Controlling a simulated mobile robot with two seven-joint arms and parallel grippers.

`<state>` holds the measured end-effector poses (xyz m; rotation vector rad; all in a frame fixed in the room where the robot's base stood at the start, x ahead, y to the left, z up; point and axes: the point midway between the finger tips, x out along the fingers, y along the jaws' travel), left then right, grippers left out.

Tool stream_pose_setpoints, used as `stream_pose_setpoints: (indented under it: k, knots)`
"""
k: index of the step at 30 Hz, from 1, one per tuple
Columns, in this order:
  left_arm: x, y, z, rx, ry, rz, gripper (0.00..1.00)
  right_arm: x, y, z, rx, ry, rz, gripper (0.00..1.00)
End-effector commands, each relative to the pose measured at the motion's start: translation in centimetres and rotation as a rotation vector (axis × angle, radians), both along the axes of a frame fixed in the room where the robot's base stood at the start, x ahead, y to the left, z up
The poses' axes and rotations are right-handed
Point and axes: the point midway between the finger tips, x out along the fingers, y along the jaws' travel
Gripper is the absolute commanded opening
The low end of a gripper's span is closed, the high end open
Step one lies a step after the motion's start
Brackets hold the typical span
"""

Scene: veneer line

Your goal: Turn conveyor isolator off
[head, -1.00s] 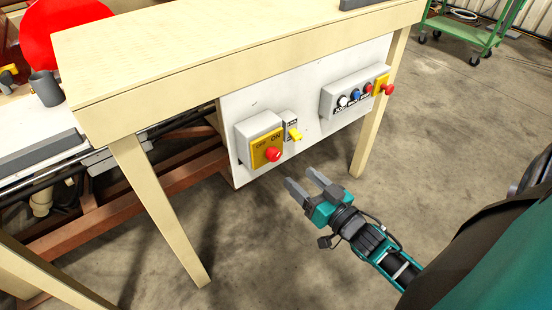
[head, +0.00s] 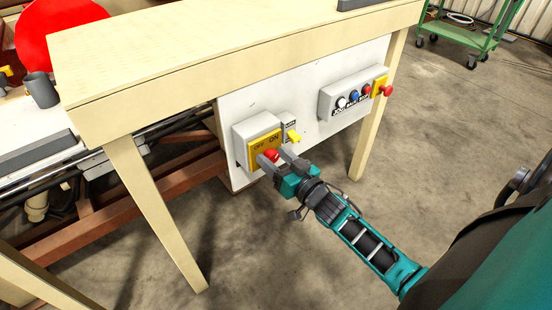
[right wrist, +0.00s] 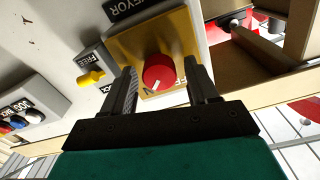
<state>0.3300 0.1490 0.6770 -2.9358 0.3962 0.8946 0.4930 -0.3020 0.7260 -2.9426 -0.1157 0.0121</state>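The conveyor isolator (head: 240,134) is a grey box with a yellow plate marked OFF and ON and a red rotary knob (head: 271,155), on the white panel under the table. The knob also shows in the right wrist view (right wrist: 158,72), with a white pointer mark near its lower edge. My right gripper (head: 275,158) is at the isolator with its fingers apart, one on each side of the knob. In the right wrist view a gap shows between the knob and each finger (right wrist: 164,84). My left gripper is not in view.
A small yellow lever (head: 294,137) sits just right of the isolator. Farther right is a grey button box (head: 345,96) with a red emergency knob (head: 387,91). The pale table (head: 230,50) overhangs the panel. A green cart (head: 460,35) stands at the back right.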

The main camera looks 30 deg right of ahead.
Motion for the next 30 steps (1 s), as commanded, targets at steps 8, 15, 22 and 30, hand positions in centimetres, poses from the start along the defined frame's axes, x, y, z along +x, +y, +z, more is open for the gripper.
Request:
stream_pose_setpoints:
  k: [8,15,22,30]
  knots:
    - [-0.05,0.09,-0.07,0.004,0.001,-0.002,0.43,-0.03,0.00,0.00,0.000,0.000,0.000,0.32]
    - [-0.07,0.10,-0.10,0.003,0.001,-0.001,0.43,-0.03,0.01,0.00,0.000,0.000,0.000,0.09]
    - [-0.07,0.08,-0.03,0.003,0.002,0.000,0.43,-0.03,0.02,0.03,-0.015,-0.001,0.000,0.07]
    - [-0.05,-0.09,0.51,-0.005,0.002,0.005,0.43,-0.03,0.04,0.10,-0.133,-0.010,-0.001,0.07]
